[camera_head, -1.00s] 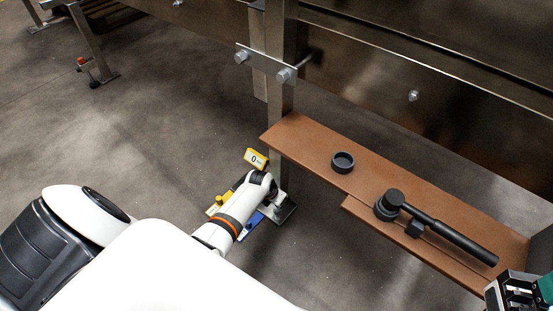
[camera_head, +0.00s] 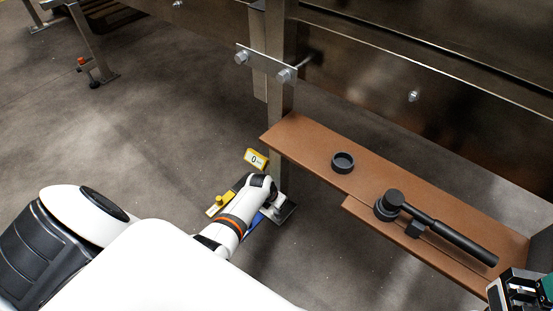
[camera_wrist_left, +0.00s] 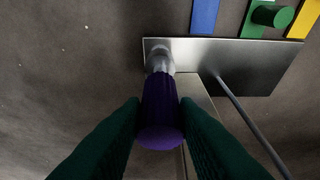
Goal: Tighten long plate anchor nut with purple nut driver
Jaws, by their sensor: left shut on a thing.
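My left gripper (camera_wrist_left: 159,120) has its two green fingers closed on the purple nut driver (camera_wrist_left: 160,105) in the left wrist view. The driver's grey socket end points at the left end of the long metal plate (camera_wrist_left: 240,62) on the floor. The anchor nut is hidden under the socket, so I cannot tell how it is seated. In the head view the plate (camera_head: 287,212) lies at the foot of the post, and my left wrist covers the gripper and driver. My right gripper (camera_head: 513,292) is at the lower right corner, its fingertips unclear.
A yellow display reading 0 (camera_head: 256,160) is by the post (camera_head: 281,100). Blue, green and yellow strips (camera_wrist_left: 204,15) lie beside the plate. A brown shelf (camera_head: 300,140) holds a black ring (camera_head: 343,162) and a black tool (camera_head: 450,235).

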